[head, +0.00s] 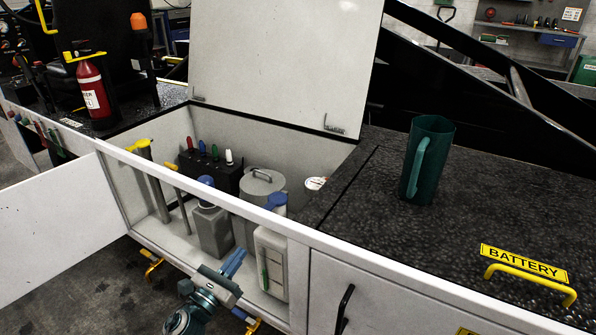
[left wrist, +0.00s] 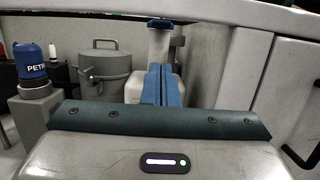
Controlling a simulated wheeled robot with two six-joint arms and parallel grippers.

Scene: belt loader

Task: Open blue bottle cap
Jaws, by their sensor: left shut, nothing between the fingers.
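A pale container (head: 270,250) with a blue cap (head: 275,201) stands at the right of the open compartment. In the left wrist view its blue cap (left wrist: 160,23) sits on its neck, just beyond and above my fingertips. A grey container (head: 213,232) with another blue cap (head: 206,181) stands to its left. That cap, lettered "PETR", also shows in the left wrist view (left wrist: 30,60). My left gripper (head: 235,260) is shut and empty, its blue fingers (left wrist: 162,85) in front of the pale container and hiding part of it. My right gripper is out of view.
A white rail (head: 215,192) crosses the compartment front. The lid (head: 285,60) stands open. A grey lidded can (head: 262,190) and a dark rack (head: 210,172) stand behind. A green jug (head: 425,160) stands on the dark deck, with a yellow handle (head: 530,283) nearby.

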